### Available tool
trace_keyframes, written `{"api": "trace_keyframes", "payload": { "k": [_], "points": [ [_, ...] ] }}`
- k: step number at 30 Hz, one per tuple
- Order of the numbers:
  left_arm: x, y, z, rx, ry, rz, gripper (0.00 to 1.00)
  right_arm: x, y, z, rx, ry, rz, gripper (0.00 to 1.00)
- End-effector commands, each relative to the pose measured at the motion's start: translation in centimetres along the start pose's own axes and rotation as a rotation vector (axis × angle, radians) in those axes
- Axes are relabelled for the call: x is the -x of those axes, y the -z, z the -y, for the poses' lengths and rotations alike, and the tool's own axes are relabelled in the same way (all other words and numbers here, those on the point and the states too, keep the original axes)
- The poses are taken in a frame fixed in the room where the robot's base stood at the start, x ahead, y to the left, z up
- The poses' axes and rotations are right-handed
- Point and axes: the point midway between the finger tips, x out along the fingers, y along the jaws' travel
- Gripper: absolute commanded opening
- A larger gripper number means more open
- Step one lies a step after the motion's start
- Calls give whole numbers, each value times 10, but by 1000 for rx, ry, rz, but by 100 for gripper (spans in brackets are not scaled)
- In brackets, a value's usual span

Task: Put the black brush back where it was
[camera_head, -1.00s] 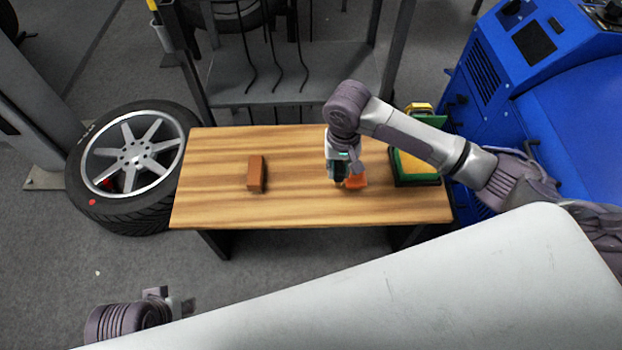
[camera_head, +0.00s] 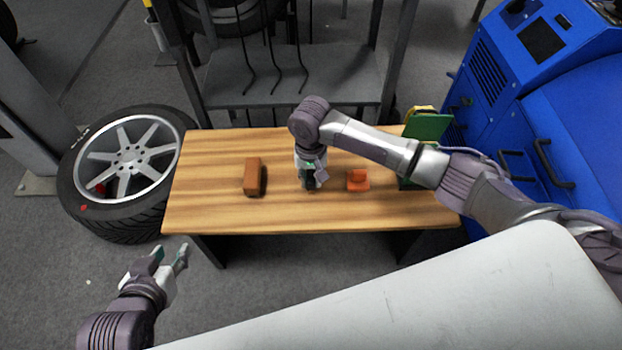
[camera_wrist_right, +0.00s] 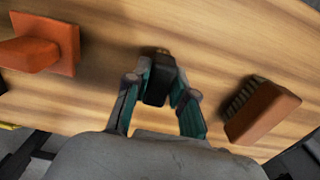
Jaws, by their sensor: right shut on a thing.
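The black brush (camera_wrist_right: 160,84) sits between the fingers of my right gripper in the right wrist view, and the gripper is shut on it. In the head view my right gripper (camera_head: 309,184) is over the middle of the wooden table (camera_head: 215,215) and largely hides the brush. I cannot tell whether the brush touches the table. My left gripper (camera_head: 170,258) is open and empty, in front of the table's left end.
A brown brush (camera_head: 253,177) lies left of my right gripper, its bristles visible in the wrist view (camera_wrist_right: 262,112). An orange piece (camera_head: 358,180) stands to the right. A green case (camera_head: 427,126) is at the table's right end. The wheel (camera_head: 125,165) is left of the table.

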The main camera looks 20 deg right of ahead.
Motion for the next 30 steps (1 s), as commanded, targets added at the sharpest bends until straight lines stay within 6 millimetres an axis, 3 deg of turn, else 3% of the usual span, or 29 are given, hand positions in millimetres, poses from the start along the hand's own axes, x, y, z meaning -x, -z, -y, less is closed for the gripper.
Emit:
{"api": "trace_keyframes", "payload": {
  "k": [14,15,19,30],
  "points": [
    [1,0,0,0,0,3,40,-3,0,0,0,0,0,0],
    [1,-2,0,0,1,11,40,-4,0,0,0,0,0,26],
    [0,-2,0,0,1,11,40,-4,0,0,0,0,0,47],
    [0,-2,0,1,1,4,40,-3,0,0,0,0,-1,49]
  ]
}}
